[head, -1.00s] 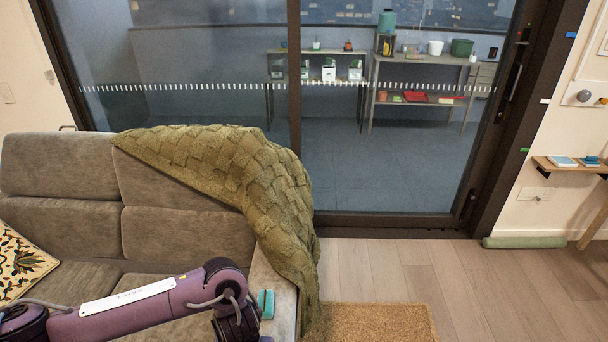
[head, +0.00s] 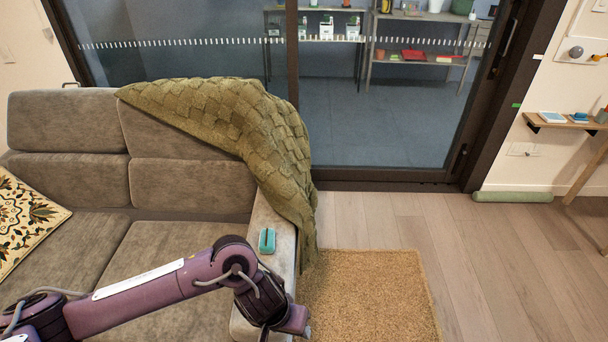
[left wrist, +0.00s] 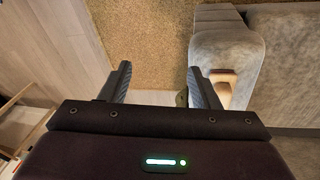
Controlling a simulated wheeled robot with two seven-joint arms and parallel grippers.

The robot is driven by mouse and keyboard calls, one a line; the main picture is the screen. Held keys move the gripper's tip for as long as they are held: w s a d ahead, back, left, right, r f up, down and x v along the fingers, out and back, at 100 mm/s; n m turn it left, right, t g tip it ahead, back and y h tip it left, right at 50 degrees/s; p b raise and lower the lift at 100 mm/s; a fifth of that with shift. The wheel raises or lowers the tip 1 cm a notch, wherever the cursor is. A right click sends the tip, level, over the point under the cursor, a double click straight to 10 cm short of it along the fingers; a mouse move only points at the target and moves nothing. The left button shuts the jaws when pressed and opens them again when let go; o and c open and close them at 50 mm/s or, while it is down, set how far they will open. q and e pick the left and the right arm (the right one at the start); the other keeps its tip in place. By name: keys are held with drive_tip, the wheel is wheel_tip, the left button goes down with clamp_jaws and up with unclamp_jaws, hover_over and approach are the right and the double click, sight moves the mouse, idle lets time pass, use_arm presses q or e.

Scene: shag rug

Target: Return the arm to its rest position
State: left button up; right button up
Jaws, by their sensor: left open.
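My left arm (head: 150,290), purple with a white label strip, comes in from the left over the grey sofa seat. Its wrist bends down beside the front of the right armrest, at the bottom of the head view. In the left wrist view my left gripper (left wrist: 160,72) is open, its two dark fingers wide apart with nothing between them. Below it are the rug and the rounded armrest end (left wrist: 215,55). My right gripper is not in view.
The grey sofa (head: 75,125) carries an olive blanket (head: 235,120) and a patterned cushion (head: 25,220). A small teal object (head: 267,241) lies on the armrest. A wooden-topped item (left wrist: 222,82) shows beside the right finger. The tan rug (head: 370,290) and wooden floor are clear.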

use_arm(q)
drive_tip(key=d+r+m+t+h, duration=0.2)
drive_tip(key=d+r+t+h, duration=0.2)
drive_tip(key=d+r, duration=0.6)
drive_tip(key=w+a+r+n+t, duration=0.1)
drive_tip(key=w+a+r+t, duration=0.1)
drive_tip(key=a, duration=0.2)
drive_tip(key=s+a+f+n+g+y, duration=0.1)
drive_tip(key=s+a+f+g+y, duration=0.2)
drive_tip(key=a, duration=0.8)
drive_tip(key=s+a+f+n+y, duration=0.1)
drive_tip(key=s+a+y, duration=0.2)
drive_tip(key=s+a, duration=0.55)
wheel_tip(320, 180, down, 28)
drive_tip(key=w+a+g, duration=0.2)
drive_tip(key=a, duration=0.1)
drive_tip(key=s+a+f+g, duration=0.1)
drive_tip(key=s+a+f, duration=0.2)
drive_tip(key=s+f, duration=1.6)
drive_tip(key=shift+s+a+f+y, duration=0.15)
drive_tip(key=shift+s+f+y, duration=0.2)
drive_tip(key=shift+s, duration=0.45)
